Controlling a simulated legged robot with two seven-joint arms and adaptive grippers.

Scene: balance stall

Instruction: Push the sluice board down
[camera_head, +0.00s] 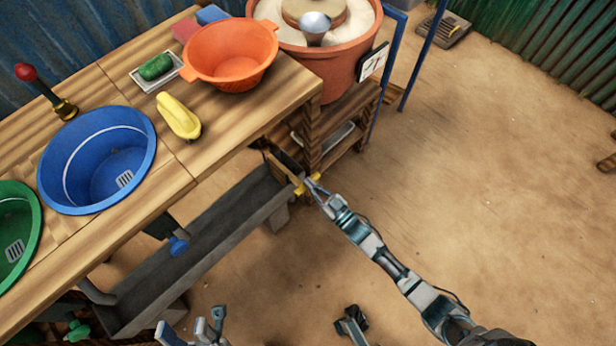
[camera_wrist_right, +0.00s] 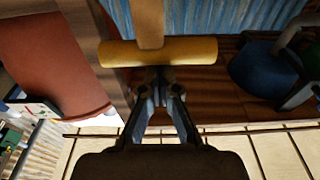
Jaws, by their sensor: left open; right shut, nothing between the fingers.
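The sluice board (camera_head: 281,166) stands at the far right end of the grey trough (camera_head: 215,240); its yellow T-shaped handle (camera_head: 308,185) shows at the board's right side. My right gripper (camera_head: 313,184) is shut and empty, with its tips at the handle. In the right wrist view the handle's yellow crossbar (camera_wrist_right: 190,52) lies just beyond the closed fingertips (camera_wrist_right: 161,72); I cannot tell whether they touch. How deep the board sits in the trough is hard to tell. My left gripper (camera_head: 194,331) is open and empty at the bottom edge, away from the board.
A wooden counter (camera_head: 262,112) overhangs the trough. It holds a blue basin (camera_head: 88,160), a green basin (camera_head: 14,232), an orange colander (camera_head: 230,55) and a yellow object (camera_head: 178,116). A wooden shelf (camera_head: 340,140) stands beside the board.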

